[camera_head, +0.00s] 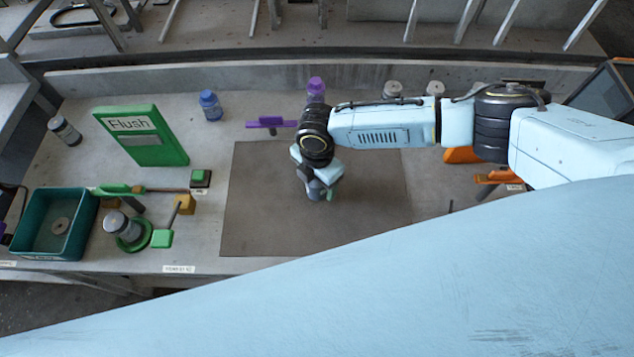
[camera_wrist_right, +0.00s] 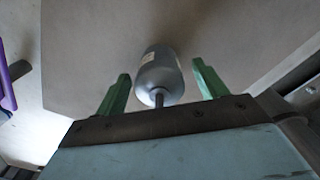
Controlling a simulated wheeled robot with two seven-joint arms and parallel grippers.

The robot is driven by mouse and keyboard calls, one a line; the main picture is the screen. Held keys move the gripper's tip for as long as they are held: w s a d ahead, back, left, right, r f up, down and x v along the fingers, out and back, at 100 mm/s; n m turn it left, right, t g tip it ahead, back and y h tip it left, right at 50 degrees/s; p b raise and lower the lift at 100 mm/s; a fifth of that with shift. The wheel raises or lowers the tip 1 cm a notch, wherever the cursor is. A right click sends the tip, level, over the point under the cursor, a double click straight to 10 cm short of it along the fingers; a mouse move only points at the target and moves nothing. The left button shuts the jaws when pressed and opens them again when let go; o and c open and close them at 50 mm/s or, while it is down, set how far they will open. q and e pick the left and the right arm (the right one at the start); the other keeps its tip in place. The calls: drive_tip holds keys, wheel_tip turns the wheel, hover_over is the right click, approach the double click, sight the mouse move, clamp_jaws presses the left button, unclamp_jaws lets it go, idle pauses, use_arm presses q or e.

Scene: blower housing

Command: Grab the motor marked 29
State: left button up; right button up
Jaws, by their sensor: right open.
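A grey cylindrical motor (camera_wrist_right: 158,74) with a thin shaft stands on the dark mat (camera_head: 250,205); its marking cannot be read. In the right wrist view it sits between the two green fingers of my right gripper (camera_wrist_right: 158,88), with a gap on each side. The fingers are open and hold nothing. In the head view my right gripper (camera_head: 322,192) is over the middle of the mat, and my wrist hides most of the motor. My left gripper is not in view.
At the left are a green Flush panel (camera_head: 140,135), a teal bin (camera_head: 28,222) and a motor (camera_head: 123,227) on a green round holder. The mat's left part is clear.

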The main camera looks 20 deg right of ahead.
drive_tip(key=c, duration=1.3)
